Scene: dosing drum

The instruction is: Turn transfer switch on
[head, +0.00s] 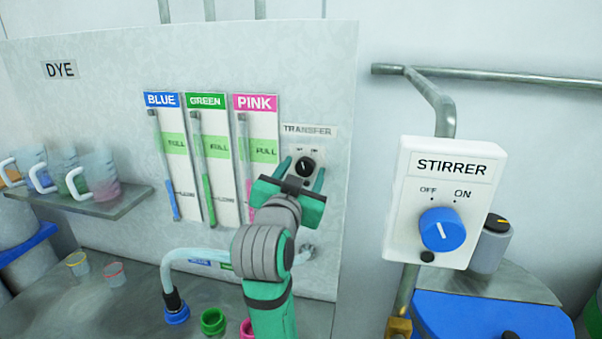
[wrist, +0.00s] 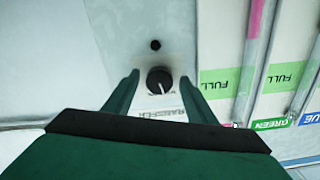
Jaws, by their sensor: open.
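The transfer switch is a small black round knob (head: 305,166) under the TRANSFER label on the grey panel. Its white mark points up toward the label, seemingly a little to the OFF side on the left; the small lettering is hard to read. My gripper (head: 302,174) is open in front of it, one finger on each side. In the wrist view, which is upside down, the knob (wrist: 160,80) sits between the fingertips (wrist: 159,75) with gaps on both sides. I cannot tell how far the fingertips are from the panel.
Blue, green and pink gauges (head: 205,160) stand left of the switch. A white STIRRER box (head: 440,200) with a blue knob is at right. Jugs stand on a shelf (head: 110,203) at left. A clear hose (head: 205,255) and coloured ports lie below. A small black dot (wrist: 155,45) is near the knob.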

